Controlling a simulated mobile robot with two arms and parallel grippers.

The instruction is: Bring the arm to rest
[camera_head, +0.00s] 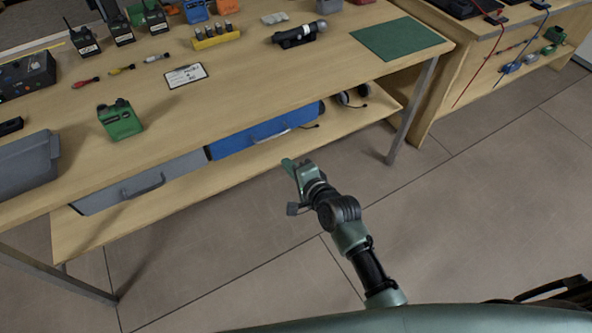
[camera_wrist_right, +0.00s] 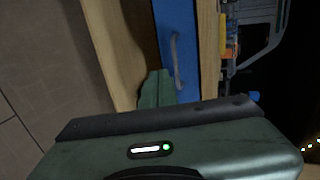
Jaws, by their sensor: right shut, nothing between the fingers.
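My right arm reaches in from the lower right of the head view over the floor. Its gripper (camera_head: 288,164) is shut and empty, a little in front of the workbench's lower shelf and the blue drawer (camera_head: 265,130). In the right wrist view the green fingers (camera_wrist_right: 156,88) show beyond the wrist housing, with the blue drawer (camera_wrist_right: 178,50) and its handle ahead of them. I see no contact between the gripper and the bench. My left gripper is not in view.
A grey drawer (camera_head: 140,183) and headphones (camera_head: 352,95) are underneath. A bench leg (camera_head: 411,112) stands right of the gripper. The floor (camera_head: 470,190) at right is clear.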

